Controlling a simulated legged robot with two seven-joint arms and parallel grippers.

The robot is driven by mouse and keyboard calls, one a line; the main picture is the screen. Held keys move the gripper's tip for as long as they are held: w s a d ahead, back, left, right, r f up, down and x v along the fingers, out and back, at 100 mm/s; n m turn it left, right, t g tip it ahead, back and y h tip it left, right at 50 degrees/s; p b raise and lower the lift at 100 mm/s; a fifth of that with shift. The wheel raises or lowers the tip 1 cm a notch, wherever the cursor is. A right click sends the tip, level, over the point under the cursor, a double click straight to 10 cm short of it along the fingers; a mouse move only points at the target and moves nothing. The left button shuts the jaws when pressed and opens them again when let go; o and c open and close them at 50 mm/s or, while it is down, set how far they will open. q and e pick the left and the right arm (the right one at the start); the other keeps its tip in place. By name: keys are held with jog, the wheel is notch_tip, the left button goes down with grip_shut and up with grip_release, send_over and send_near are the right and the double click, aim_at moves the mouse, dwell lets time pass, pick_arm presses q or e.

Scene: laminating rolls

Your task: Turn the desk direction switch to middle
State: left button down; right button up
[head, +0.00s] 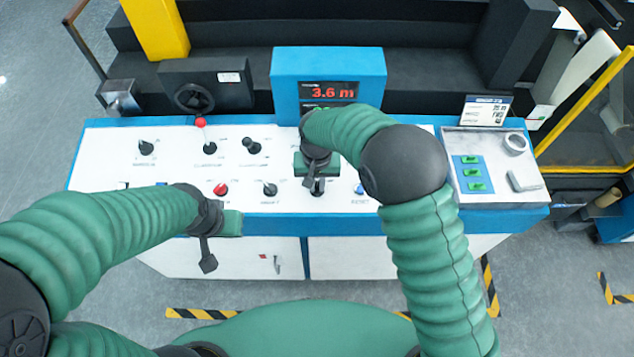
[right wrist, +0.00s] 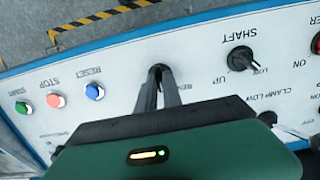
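The white desk (head: 110,165) carries rows of black rotary switches. My right gripper (head: 317,186) reaches down to the front row, right of the middle. In the right wrist view its two dark fingers (right wrist: 165,90) are close together, with the black knob of the direction switch (right wrist: 158,69) between their tips. A label beside the knob is partly covered by the fingers, and the knob's exact angle is hard to tell. My left gripper (head: 208,260) hangs in front of the desk's near edge, away from the switches; its finger opening is unclear.
Right of the held knob is the SHAFT switch (right wrist: 241,59). Left of it are the blue RESET button (right wrist: 94,91), red STOP button (right wrist: 55,100) and green START button (right wrist: 23,107). A display (head: 330,92) reading 3.6 m stands behind the desk. A tray (head: 515,195) is at the right.

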aim_at(317, 189)
jog(key=o, duration=0.4)
jog(key=shift+s+f, duration=0.15)
jog(key=shift+w, duration=0.2)
jog(key=r, duration=0.5)
jog(key=r+b, duration=0.1)
jog(key=r, duration=1)
jog(key=shift+s+a+r+b, duration=0.1)
jog(key=shift+s+r+b, duration=0.25)
jog(key=s+d+f, duration=0.3)
jog(key=s+d, duration=0.2)
jog(key=d, duration=0.1)
jog(key=s+d+f+t, duration=0.1)
jog(key=s+d+f, duration=0.2)
jog(key=s+d, duration=0.3)
jog(key=s+d+f+t, duration=0.1)
jog(key=s+d+f, duration=0.2)
jog(key=s+d, duration=0.2)
jog(key=shift+s+d+f, duration=0.1)
jog(key=shift+d+f, duration=0.1)
jog(key=shift+d, duration=0.45)
jog(key=shift+s+d+f, duration=0.1)
jog(key=shift+d+f, duration=0.05)
jog(key=shift+d, duration=0.5)
